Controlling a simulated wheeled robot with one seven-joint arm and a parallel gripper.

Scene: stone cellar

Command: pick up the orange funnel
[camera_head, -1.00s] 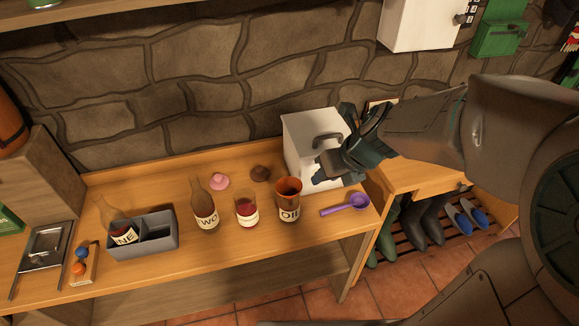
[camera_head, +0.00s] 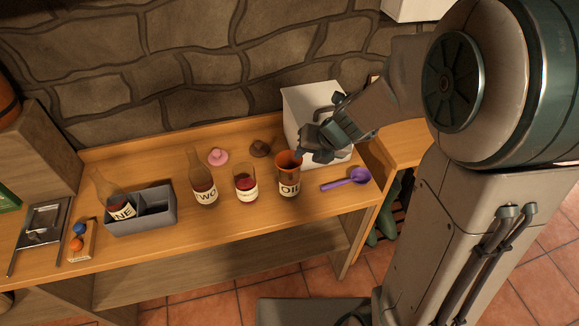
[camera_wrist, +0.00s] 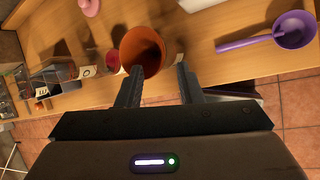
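Contact cannot be told. The funnel's stem is hidden.
A purple ladle (camera_head: 347,179) lies right of the jar. A white box (camera_head: 306,103) stands behind my gripper. A red-filled glass (camera_head: 246,184) and a bottle (camera_head: 204,187) stand left. Pink (camera_head: 217,156) and brown (camera_head: 260,148) small items lie behind. A grey divided bin (camera_head: 145,219) is farther left.

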